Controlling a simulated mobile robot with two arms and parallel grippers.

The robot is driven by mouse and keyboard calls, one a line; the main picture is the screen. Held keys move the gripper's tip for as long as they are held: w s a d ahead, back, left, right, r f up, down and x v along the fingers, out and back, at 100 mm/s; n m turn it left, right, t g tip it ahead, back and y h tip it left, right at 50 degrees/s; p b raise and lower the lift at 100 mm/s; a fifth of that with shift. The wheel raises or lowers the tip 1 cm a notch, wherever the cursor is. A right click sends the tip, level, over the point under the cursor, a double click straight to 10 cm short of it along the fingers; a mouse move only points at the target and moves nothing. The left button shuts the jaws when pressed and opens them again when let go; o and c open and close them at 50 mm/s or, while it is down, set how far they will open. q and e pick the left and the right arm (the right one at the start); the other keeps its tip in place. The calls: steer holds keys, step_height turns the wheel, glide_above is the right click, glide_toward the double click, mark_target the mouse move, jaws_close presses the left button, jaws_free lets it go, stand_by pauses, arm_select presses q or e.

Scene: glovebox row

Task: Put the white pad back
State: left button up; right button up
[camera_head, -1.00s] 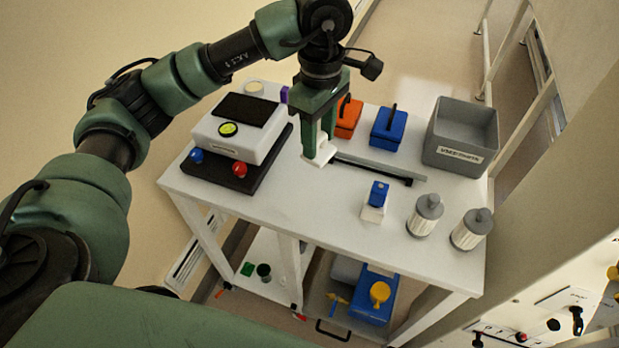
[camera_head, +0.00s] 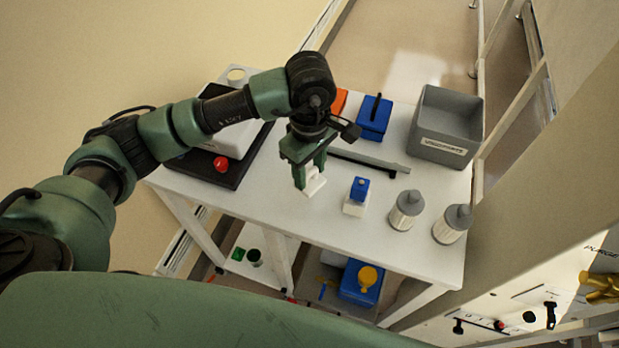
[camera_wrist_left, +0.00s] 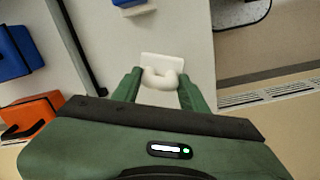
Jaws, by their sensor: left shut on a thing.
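The white pad (camera_head: 315,187) is held in my left gripper (camera_head: 309,178), above the white table (camera_head: 275,205). In the left wrist view, the fingers of my left gripper (camera_wrist_left: 160,82) are shut on the pad's rounded white handle, and the flat part of the pad (camera_wrist_left: 160,62) shows beyond it. A small blue block on a white base (camera_head: 356,197) stands on the table just right of the pad, apart from it. It also shows at the top of the left wrist view (camera_wrist_left: 140,9). My right gripper is not in view.
Two grey-capped cylinders (camera_head: 406,210) and a grey bin (camera_head: 443,130) stand at the right. A blue case (camera_head: 374,118), an orange case (camera_head: 340,101) and a dark rail (camera_head: 362,160) lie behind the gripper. A white device on a dark base (camera_head: 205,172) is at the left, partly hidden by my arm.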

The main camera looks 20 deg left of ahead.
mark_target(310, 185)
arm_select(q)
steer(key=shift+f, duration=0.7)
step_height(310, 185, down, 3)
steer(key=shift+f+p, duration=0.2)
steer(key=shift+p, duration=0.45)
steer(key=shift+f, duration=0.2)
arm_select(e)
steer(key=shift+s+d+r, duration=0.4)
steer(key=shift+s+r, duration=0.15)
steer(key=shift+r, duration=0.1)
arm_select(q)
steer(key=shift+f, duration=0.1)
steer(key=shift+f+b, duration=0.1)
steer(key=shift+b, duration=0.2)
steer(key=o, duration=1.3)
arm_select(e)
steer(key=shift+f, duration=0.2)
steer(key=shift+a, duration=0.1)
